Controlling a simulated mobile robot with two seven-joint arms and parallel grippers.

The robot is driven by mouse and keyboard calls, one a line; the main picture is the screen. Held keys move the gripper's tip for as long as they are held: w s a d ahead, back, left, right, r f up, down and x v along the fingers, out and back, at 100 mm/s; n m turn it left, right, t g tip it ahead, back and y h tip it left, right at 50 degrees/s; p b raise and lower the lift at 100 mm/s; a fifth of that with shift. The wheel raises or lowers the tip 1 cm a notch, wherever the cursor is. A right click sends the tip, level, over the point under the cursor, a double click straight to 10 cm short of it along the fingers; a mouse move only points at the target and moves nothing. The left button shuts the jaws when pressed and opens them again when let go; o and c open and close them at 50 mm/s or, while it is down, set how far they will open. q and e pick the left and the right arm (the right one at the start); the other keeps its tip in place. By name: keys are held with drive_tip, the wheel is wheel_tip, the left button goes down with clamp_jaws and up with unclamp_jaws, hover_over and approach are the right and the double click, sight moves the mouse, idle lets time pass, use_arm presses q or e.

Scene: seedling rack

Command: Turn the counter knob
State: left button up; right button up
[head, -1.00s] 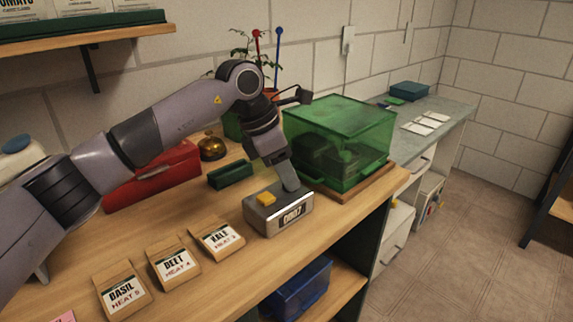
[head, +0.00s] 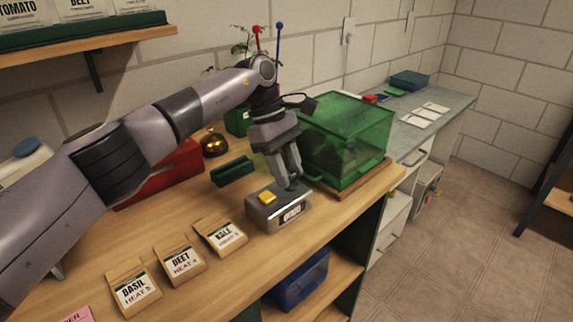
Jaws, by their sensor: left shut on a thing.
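The counter (head: 265,214) is a small grey box on the wooden bench, with a yellow button (head: 267,197) on top and a digit display (head: 291,214) on its front; the digits are too small to read surely. My left gripper (head: 291,185) points down at the right part of the counter's top. Its two fingers show, and it is shut on the counter knob, which is mostly hidden between and behind the fingertips. My right gripper is not in view.
A green clear box (head: 350,135) stands close to the right of my left gripper. Seed packets (head: 180,263) lie at the front left. Bench space left of the counter is partly clear.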

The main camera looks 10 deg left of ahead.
use_arm(q)
drive_tip(key=shift+w+d+r+m, duration=0.1)
drive_tip(key=shift+m, duration=0.7)
drive_tip(key=shift+m+y, duration=0.3)
drive_tip(key=o, duration=1)
drive_tip(key=shift+o, duration=0.2)
drive_tip(key=shift+n, duration=0.4)
